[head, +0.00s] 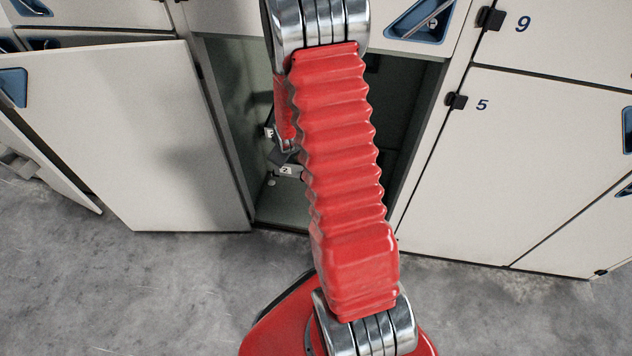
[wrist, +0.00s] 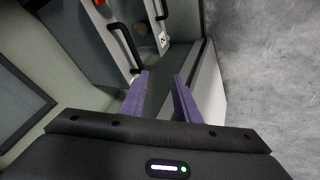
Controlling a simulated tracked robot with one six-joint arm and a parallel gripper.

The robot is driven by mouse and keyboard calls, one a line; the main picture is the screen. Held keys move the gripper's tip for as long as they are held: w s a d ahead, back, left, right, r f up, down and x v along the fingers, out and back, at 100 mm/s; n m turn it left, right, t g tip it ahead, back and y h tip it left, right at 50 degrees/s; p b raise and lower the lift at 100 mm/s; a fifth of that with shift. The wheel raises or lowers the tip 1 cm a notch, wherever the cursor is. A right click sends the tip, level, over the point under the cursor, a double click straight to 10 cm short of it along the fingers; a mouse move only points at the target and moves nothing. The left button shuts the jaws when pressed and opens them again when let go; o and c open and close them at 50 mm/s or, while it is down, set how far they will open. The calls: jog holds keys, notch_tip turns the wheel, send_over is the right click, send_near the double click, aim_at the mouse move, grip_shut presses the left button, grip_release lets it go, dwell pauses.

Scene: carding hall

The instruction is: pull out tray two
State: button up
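Tray two shows inside the open cabinet as a pale grey front with a "2" label (head: 287,170) in the head view, low in the bay. In the wrist view its label (wrist: 163,40) appears turned sideways, with a black bar handle (wrist: 160,10) above it. My gripper (wrist: 162,75) has two purple fingers, spread apart with nothing between them. They point toward the tray fronts, just below the label in the picture. A second, longer black handle (wrist: 125,45) lies left of the label; its end is close to the left finger, contact unclear. In the head view my arm hides the gripper.
The cabinet door (head: 130,140) stands open at left, and closed door 5 (head: 520,170) is at right. Another tray tag (head: 268,132) shows above tray two. The bay's right edge lies close beyond the right finger in the wrist view. Concrete floor (head: 120,290) in front is clear.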

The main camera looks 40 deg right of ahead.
jog(key=s+d+f+n+t+h, duration=0.15)
jog(key=d+f, duration=0.25)
jog(key=f, duration=0.6)
jog(key=d+f+n+t, duration=0.2)
jog(key=d+f, duration=0.2)
jog(key=f, duration=0.5)
jog(key=s+a+f+n+t+h, duration=0.1)
jog(key=s+f+n+t+h, duration=0.2)
jog(key=s+f, duration=0.5)
jog(key=shift+s+a+n+t+h, duration=0.35)
jog(key=shift+s+n+t, duration=0.35)
jog(key=shift+s, duration=0.25)
jog(key=shift+w+d, duration=0.1)
jog(key=shift+w, duration=0.05)
jog(key=x, duration=1.3)
jog(key=shift+w+d, duration=0.1)
jog(key=shift+w, duration=0.1)
jog(key=shift+f, duration=0.1)
grip_shut()
